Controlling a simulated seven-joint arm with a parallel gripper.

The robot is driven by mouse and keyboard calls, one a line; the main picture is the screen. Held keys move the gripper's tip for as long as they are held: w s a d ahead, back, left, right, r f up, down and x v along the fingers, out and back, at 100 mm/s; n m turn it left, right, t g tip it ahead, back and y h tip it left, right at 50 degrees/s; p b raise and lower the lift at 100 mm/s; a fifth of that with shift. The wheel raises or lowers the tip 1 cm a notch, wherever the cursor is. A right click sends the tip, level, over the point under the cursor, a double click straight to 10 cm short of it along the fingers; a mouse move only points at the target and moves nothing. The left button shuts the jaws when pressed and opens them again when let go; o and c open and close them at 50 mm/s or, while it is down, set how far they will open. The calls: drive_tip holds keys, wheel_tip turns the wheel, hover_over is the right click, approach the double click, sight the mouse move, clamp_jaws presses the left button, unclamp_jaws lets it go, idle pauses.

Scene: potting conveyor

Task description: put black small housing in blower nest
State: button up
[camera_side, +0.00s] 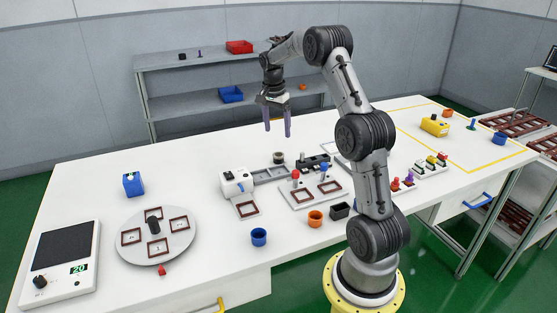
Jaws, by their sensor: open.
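A small black open-topped housing (340,211) stands on the white table, right of an orange cup and close to my arm. A white device (233,181) with a black knob, which looks like the blower, stands left of the middle. A square brown-framed nest (247,209) lies in front of it, and I see nothing in it. My gripper (277,134) hangs above the back part of the table with its purple fingers pointing down. It is open, with nothing between the fingers, well apart from the housing and the nest.
An orange cup (315,219) and a blue cup (259,237) stand near the housing. A plate with red and blue knobs (312,194) lies behind them. A round turntable (183,247) and a scale (62,262) are at left. The table's back left is mostly clear.

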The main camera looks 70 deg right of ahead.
hover_over(278, 153)
drive_tip(key=s+a, duration=0.1)
drive_tip(key=a, duration=0.2)
wheel_tip(278, 153, down, 6)
drive_tip(key=shift+s+d+r, duration=0.1)
drive_tip(key=shift+w+d+f, duration=0.1)
drive_tip(key=shift+d+f, duration=0.1)
drive_tip(key=shift+f, duration=0.7)
drive_tip(key=shift+w+d+f, duration=0.1)
drive_tip(key=shift+d+f, duration=0.05)
drive_tip(key=shift+f, duration=0.7)
drive_tip(key=shift+w+d+f, duration=0.1)
drive_tip(key=shift+d+f, duration=0.1)
drive_tip(key=shift+f, duration=0.7)
drive_tip(key=shift+c, duration=0.3)
clamp_jaws()
drive_tip(key=shift+r, duration=0.1)
